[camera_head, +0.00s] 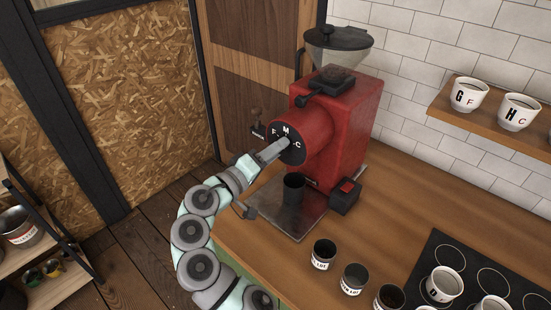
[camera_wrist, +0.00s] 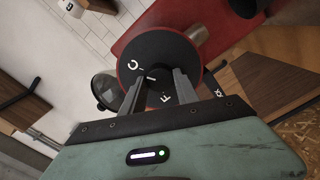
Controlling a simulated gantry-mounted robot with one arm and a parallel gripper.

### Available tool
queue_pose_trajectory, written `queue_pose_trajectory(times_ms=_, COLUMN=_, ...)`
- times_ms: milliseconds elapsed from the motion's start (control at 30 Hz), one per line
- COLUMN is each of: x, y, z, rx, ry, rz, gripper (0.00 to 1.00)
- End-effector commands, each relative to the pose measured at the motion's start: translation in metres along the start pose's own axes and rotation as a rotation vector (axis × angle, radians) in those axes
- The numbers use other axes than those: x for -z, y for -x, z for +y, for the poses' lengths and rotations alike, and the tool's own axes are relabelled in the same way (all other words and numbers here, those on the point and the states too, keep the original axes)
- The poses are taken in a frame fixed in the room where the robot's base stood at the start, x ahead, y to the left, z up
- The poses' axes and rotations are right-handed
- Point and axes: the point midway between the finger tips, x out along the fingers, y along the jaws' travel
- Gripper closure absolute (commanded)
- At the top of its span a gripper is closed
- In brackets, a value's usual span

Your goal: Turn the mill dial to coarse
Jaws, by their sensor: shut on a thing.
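The red mill (camera_head: 335,120) stands on the counter. Its black round dial face (camera_head: 297,153) carries the white letters F, M and C, with M at the top and C to the right. My gripper (camera_head: 280,149) reaches the dial from the lower left and is shut on the knob at its middle. In the wrist view, the two fingers of my gripper (camera_wrist: 158,86) stand against the black dial face (camera_wrist: 160,50), with C and F showing around them. The knob is mostly hidden between the fingers, so I cannot tell which letter it points at.
A dark cup (camera_head: 293,188) stands under the mill on a metal tray (camera_head: 275,212). A small box with a red switch (camera_head: 346,194) is at the mill's foot. Several labelled cups, such as one at the front (camera_head: 323,254), stand to the right. A wall shelf (camera_head: 480,115) holds cups.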

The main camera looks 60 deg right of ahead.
Motion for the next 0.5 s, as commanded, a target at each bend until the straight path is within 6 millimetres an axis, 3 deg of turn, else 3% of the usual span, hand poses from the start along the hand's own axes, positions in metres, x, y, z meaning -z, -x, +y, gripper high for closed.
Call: queue_pose_trajectory(times_ms=500, x=-0.0004, y=-0.0003, z=-0.0004, rx=0.001, ry=-0.06, rz=-0.001, gripper=1.0)
